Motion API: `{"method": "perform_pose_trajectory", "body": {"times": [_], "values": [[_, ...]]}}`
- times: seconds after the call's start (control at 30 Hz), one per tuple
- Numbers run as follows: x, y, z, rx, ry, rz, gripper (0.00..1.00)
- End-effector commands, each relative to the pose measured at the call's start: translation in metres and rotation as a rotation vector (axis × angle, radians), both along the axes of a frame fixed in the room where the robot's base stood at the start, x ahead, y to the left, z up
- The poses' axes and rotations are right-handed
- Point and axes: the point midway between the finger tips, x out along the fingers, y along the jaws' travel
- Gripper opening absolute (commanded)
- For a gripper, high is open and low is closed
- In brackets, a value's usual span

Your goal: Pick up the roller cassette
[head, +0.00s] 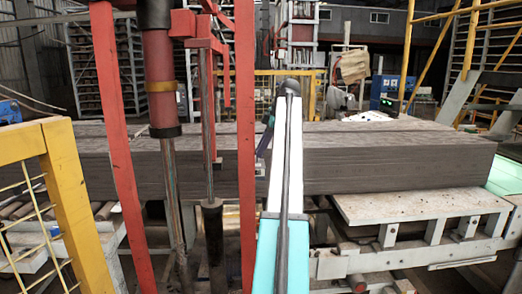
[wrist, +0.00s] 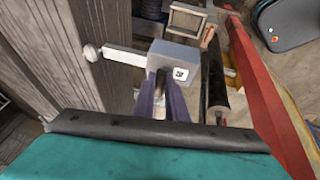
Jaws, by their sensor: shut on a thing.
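The roller cassette seems to be the grey box (wrist: 180,52) with a small square marker in the wrist view. A pale bar with a round white knob sticks out to its left. My gripper (wrist: 162,82), with purple fingers, is shut on the near side of this box. The fingertips partly cover its lower edge. In the head view my gripper (head: 267,132) shows only as a small purple part beside the arm's far end, and I cannot make out the cassette there.
A long grey layered slab (head: 400,160) lies across the conveyor behind the arm. In the wrist view, a red beam (wrist: 265,90) runs close on the right, and grey planked surface is at left.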

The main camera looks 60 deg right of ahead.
Motion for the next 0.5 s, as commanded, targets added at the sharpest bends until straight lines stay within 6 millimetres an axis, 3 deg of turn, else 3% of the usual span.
{"method": "perform_pose_trajectory", "body": {"times": [0.03,0.2,0.5], "values": [[0.0,0.0,0.011,-0.001,-0.001,0.001,0.0],[0.0,0.0,0.027,-0.001,-0.001,0.001,0.0],[0.0,0.0,0.044,-0.001,-0.001,0.001,0.0]]}}
